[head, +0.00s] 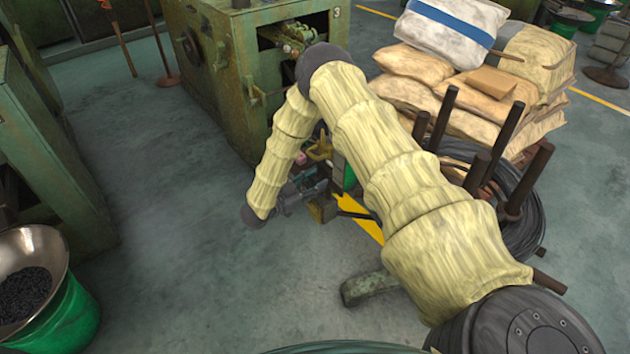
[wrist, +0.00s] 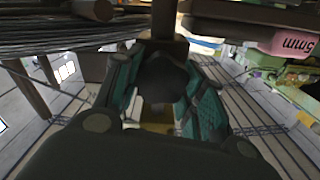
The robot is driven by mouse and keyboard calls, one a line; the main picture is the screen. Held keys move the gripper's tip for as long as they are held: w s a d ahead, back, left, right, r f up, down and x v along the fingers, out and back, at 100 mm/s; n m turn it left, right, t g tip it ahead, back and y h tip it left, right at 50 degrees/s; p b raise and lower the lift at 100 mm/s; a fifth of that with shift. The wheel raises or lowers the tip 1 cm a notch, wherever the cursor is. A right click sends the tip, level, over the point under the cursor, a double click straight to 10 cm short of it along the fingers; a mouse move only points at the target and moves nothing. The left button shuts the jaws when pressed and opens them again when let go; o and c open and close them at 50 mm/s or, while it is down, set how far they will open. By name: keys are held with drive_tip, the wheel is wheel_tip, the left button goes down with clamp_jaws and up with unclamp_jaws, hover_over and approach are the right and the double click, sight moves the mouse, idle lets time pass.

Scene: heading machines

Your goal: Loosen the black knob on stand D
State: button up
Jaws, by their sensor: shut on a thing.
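The black knob (wrist: 163,76) sits at the centre of the wrist view, under a dark upright post. My gripper (wrist: 160,95) has its teal-padded fingers on both sides of the knob and is shut on it. In the head view my gripper (head: 303,190) points right from the end of my covered arm, low beside the wire stand. The knob cannot be made out there. The wire stand (head: 480,165) has dark posts around a coil of wire, partly hidden by my arm. No letter D is readable on it.
A green machine (head: 225,95) stands behind my gripper. Stacked sacks (head: 450,70) lie beyond the coil. A pink tag reading 5mm (wrist: 290,42) hangs close by on the right. A green bin with a metal bowl (head: 35,270) stands at left. The floor (head: 200,270) between is clear.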

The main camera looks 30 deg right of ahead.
drive_tip(key=n+p, duration=0.1)
drive_tip(key=n, duration=0.4)
drive_tip(key=shift+w+a, duration=0.1)
drive_tip(key=shift+w, duration=0.05)
drive_tip(key=n, duration=0.4)
drive_tip(key=shift+n, duration=0.3)
drive_tip(key=n, duration=0.5)
drive_tip(key=shift+w+f, duration=0.15)
drive_tip(key=n, duration=0.5)
drive_tip(key=shift+f, duration=0.1)
drive_tip(key=o, duration=1)
drive_tip(key=shift+a, duration=0.1)
